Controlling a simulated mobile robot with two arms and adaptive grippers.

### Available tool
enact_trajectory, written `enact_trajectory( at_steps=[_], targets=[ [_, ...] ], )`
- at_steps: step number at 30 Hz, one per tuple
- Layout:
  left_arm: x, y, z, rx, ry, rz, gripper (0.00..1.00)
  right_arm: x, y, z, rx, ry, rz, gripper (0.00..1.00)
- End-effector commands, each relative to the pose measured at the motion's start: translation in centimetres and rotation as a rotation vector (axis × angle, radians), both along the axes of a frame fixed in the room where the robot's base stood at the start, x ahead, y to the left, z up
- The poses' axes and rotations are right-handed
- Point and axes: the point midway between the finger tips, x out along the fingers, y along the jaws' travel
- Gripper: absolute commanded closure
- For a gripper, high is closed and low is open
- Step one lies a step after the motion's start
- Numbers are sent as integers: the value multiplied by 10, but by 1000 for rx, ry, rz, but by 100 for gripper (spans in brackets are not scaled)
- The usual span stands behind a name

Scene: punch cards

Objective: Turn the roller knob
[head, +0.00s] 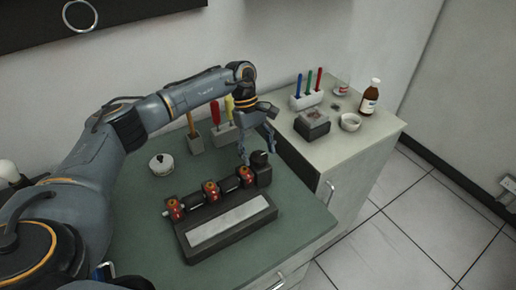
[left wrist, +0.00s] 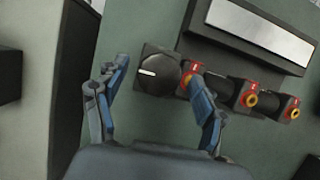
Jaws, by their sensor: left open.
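The roller knob (head: 260,157) is a round black knob on the right end of a dark device on the green table. In the left wrist view the knob (left wrist: 158,73) shows a white pointer line on its face. My left gripper (head: 258,150) is open just above and behind the knob. In the left wrist view its two fingers (left wrist: 158,92) stand apart, one to the left of the knob and one to its right. I cannot tell whether the right finger touches the knob. My right gripper is not in view.
The device (head: 186,240) has a pale plate and a row of black rollers with red and yellow parts. A round white pot (head: 161,164) stands on the left. Screwdriver holders, a brown bottle (head: 370,97) and a white bowl (head: 350,122) stand behind and right.

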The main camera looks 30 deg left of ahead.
Motion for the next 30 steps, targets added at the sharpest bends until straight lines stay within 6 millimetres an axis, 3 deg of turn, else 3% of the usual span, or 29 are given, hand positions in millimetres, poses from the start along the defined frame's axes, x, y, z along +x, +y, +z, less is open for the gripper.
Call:
enact_trajectory(
  at_steps=[7, 15, 30],
  targets=[
    [0, 0, -1, 0, 0, -1, 29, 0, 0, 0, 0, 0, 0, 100],
    [0, 0, -1, 0, 0, -1, 84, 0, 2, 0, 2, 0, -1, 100],
    [-1, 1, -3, -1, -2, 119, 84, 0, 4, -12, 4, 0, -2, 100]
  ],
)
